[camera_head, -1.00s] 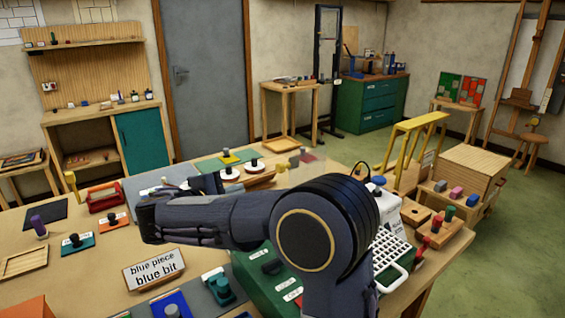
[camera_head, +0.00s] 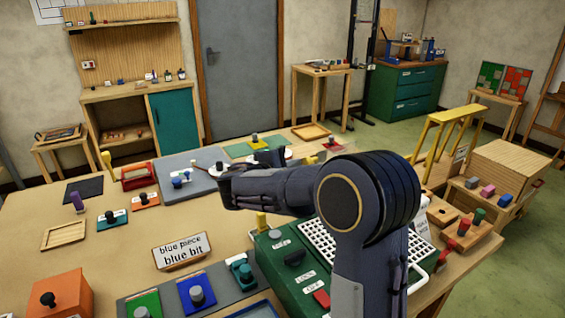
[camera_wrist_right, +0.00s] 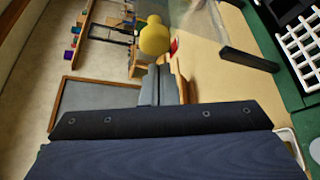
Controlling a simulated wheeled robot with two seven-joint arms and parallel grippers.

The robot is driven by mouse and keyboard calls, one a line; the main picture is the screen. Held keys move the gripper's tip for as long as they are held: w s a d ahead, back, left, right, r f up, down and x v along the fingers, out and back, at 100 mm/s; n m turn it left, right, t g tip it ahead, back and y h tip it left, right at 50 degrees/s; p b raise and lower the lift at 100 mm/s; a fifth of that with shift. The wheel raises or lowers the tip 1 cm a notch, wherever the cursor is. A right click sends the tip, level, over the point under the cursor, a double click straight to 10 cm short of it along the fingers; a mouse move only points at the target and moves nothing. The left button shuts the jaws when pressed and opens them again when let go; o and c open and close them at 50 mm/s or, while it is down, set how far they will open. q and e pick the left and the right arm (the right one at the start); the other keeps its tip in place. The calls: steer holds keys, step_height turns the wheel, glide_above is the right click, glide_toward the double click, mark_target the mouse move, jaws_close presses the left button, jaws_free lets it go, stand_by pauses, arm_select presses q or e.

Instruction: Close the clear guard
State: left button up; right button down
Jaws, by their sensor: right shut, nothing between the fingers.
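The clear guard (camera_wrist_right: 205,22) shows in the right wrist view as a see-through pane with a dark bar along one edge, beside the green machine (camera_wrist_right: 262,28). A yellow knob (camera_wrist_right: 155,37) stands close in front of my right fingertips. I cannot tell whether they touch, or whether the knob belongs to the guard. My right gripper (camera_wrist_right: 160,78) is shut and empty. In the head view my right gripper (camera_head: 224,188) is above the table, left of the green machine (camera_head: 285,262). My arm covers part of the machine, and I cannot make out the guard there. My left gripper is out of view.
A "blue piece blue bit" sign (camera_head: 182,252) stands on the table. An orange box (camera_head: 60,297) and blue and green pads (camera_head: 197,292) lie in front. A grey board (camera_head: 178,174) and red tool box (camera_head: 138,176) are behind. Bare tabletop (camera_head: 110,250) lies at the left.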

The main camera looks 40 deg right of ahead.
steer(key=shift+s+r, duration=0.15)
steer(key=shift+s, duration=0.3)
